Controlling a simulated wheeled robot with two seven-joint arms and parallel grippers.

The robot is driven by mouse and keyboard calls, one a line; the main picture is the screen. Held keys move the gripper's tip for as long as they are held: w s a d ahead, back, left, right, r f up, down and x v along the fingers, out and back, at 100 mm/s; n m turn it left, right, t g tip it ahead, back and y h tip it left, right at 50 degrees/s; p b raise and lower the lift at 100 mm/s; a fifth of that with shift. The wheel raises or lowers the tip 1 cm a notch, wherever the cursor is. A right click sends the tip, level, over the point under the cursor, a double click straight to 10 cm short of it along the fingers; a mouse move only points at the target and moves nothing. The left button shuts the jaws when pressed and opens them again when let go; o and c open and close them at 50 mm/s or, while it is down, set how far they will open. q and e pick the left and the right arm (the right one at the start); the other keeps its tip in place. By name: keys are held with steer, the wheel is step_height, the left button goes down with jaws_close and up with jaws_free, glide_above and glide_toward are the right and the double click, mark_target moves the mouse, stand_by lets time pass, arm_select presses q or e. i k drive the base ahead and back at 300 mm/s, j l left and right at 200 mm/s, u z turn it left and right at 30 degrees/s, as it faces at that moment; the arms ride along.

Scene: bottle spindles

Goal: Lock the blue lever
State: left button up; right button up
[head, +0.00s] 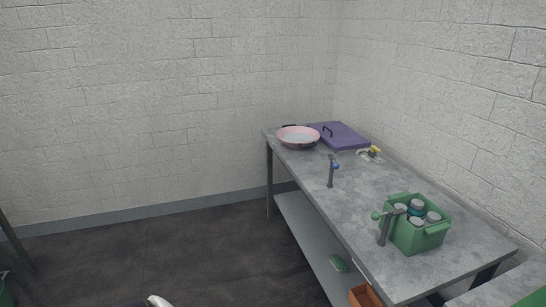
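A dark grey upright post (331,177) stands on the grey table near its left edge. A blue knob or lever (336,166) is at the upper part of this post. The lever is small here, so I cannot tell whether it is locked. A second post (384,232) stands nearer, with a green knob (376,215) at its upper left and a grey arm across its top.
The table (362,207) carries a pink pan (298,134), a purple board or lid (340,136), a small yellow-topped item (374,150) and a green crate (421,238) with several containers. A green item (338,263) lies on the lower shelf. Floor left of the table is clear.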

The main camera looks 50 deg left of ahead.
mark_target(336, 166)
steer(key=u, duration=1.25)
steer(key=i+j+u, duration=0.1)
steer(key=i+j, duration=0.15)
steer(key=i, duration=0.2)
steer(key=i+j, duration=0.2)
steer(key=i, duration=0.25)
steer(key=i+j+u, duration=0.15)
steer(key=i, duration=0.3)
steer(key=i+j, duration=0.2)
steer(key=i, duration=0.25)
steer(key=j+u, duration=0.05)
